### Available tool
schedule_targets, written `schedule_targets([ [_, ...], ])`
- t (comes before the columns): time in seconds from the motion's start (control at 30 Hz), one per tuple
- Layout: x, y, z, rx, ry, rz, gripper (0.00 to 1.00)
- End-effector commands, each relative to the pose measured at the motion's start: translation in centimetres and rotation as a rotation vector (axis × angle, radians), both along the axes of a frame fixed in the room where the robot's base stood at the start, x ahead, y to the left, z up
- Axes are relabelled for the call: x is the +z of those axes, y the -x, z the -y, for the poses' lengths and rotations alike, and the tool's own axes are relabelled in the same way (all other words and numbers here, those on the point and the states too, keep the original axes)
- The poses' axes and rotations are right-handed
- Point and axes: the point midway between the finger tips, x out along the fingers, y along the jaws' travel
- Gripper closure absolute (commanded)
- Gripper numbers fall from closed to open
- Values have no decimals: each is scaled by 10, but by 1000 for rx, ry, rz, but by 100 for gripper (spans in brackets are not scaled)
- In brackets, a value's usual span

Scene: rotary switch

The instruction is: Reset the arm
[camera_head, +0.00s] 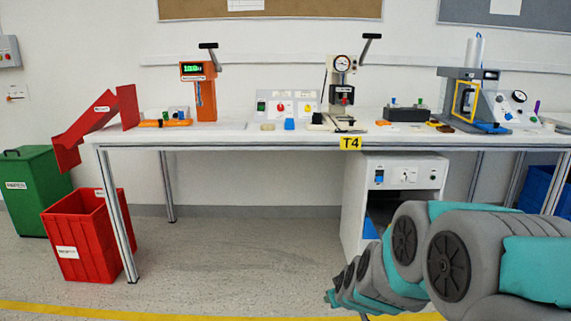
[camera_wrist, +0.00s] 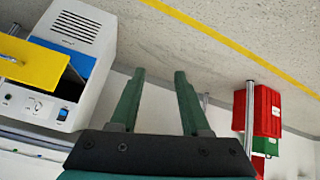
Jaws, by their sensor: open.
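My gripper (camera_wrist: 159,74) shows in the wrist view with two dark green fingers spread apart. Nothing is between them; the floor and the wall base show behind. In the head view my grey and teal arm is folded low at the right, in front of the table. Its gripper end cannot be made out clearly there. A white cabinet (camera_head: 390,167) with a dial and a blue switch stands under the table. It also shows at the left in the wrist view (camera_wrist: 84,28), apart from the fingers.
The white table (camera_head: 250,133) bears an orange press (camera_head: 204,94), a gauge press (camera_head: 342,92), a control panel (camera_head: 280,107) and a grey fixture (camera_head: 463,94). A red bin (camera_head: 92,235) and a green bin (camera_head: 32,190) stand left. The floor at centre is clear.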

Motion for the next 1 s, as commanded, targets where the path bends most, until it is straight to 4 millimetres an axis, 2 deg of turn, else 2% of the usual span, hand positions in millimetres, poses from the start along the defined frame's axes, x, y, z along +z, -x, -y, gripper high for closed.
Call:
schedule_targets([
  [0.1, 13, 50, -16, 10, -70, -128, 53],
  [0.27, 23, 131, -25, -14, -124, -334, 53],
  [0.5, 41, 263, -8, -142, -113, -641, 53],
  [0.6, 49, 311, 3, -215, -91, -743, 53],
  [0.7, 55, 346, 12, -275, -69, -816, 53],
  [0.8, 59, 367, 18, -315, -54, -861, 53],
  [1.0, 61, 376, 21, -335, -48, -880, 53],
])
